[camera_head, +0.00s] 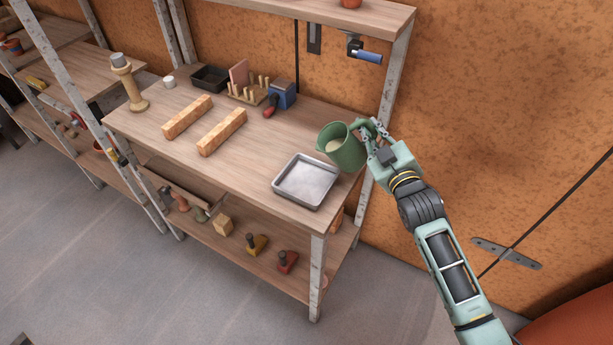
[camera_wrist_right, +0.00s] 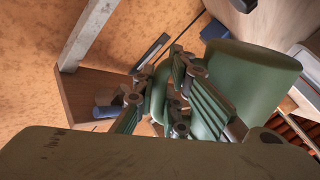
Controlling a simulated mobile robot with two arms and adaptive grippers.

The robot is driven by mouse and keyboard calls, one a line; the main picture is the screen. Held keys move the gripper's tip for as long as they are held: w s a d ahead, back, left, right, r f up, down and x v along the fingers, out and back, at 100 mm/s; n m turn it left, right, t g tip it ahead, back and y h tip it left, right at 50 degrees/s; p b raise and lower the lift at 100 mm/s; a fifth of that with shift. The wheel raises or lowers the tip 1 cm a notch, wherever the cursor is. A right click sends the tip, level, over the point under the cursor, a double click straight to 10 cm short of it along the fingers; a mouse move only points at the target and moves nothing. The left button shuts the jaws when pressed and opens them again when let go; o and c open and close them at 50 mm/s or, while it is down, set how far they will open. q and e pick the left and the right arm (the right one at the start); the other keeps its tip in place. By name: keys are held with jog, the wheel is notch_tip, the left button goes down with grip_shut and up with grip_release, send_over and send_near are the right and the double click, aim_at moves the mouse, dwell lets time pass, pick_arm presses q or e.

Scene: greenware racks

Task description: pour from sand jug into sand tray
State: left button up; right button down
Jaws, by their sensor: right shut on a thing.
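The sand jug (camera_head: 343,150) is green, with pale sand showing through its mouth. It is tilted a little to the left, above the table beside the sand tray's upper right corner. The sand tray (camera_head: 285,190) is a shallow grey metal tray at the table's right end, and no sand stream shows over it. My right gripper (camera_head: 370,132) is shut on the jug's handle. In the right wrist view the jug (camera_wrist_right: 255,75) fills the right side, with the gripper fingers (camera_wrist_right: 170,95) around its handle. My left gripper is not in view.
Two wooden bars (camera_head: 222,131) lie on the wooden table (camera_head: 165,155). A black bin (camera_head: 210,78), a pegged rack (camera_head: 248,92) and a blue box (camera_head: 282,94) stand at the back. A grey post (camera_head: 396,65) rises behind the jug. The table around the tray's left side is clear.

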aim_at(361, 124)
jog(key=shift+a+r+n, duration=0.55)
jog(key=shift+r+n, duration=0.05)
jog(key=shift+n, duration=0.2)
jog(key=shift+s+a+r+n, duration=0.1)
jog(key=shift+a+r+n, duration=0.15)
jog(key=shift+n, duration=0.3)
jog(key=shift+s+a+r+n, duration=0.1)
jog(key=shift+a+r+n, duration=0.1)
jog(key=shift+n, duration=0.35)
dwell(0.4)
jog(key=shift+a+r+n, duration=0.1)
jog(key=shift+a+n, duration=0.55)
jog(key=shift+n, duration=0.45)
dwell(2.0)
jog(key=d+m, duration=0.1)
jog(key=m, duration=0.1)
jog(key=d+f+m, duration=0.1)
jog(key=m, duration=0.1)
jog(key=shift+w, duration=0.1)
jog(key=shift+w+d+f+m, duration=0.1)
jog(key=shift+d+f+m, duration=0.4)
jog(key=shift+m, duration=0.4)
jog(key=d+f+m, duration=0.4)
jog(key=d+m, duration=0.1)
jog(key=m, duration=0.2)
jog(key=shift+w+f, duration=0.4)
jog(key=shift+w, duration=0.05)
jog(key=shift+a, duration=0.1)
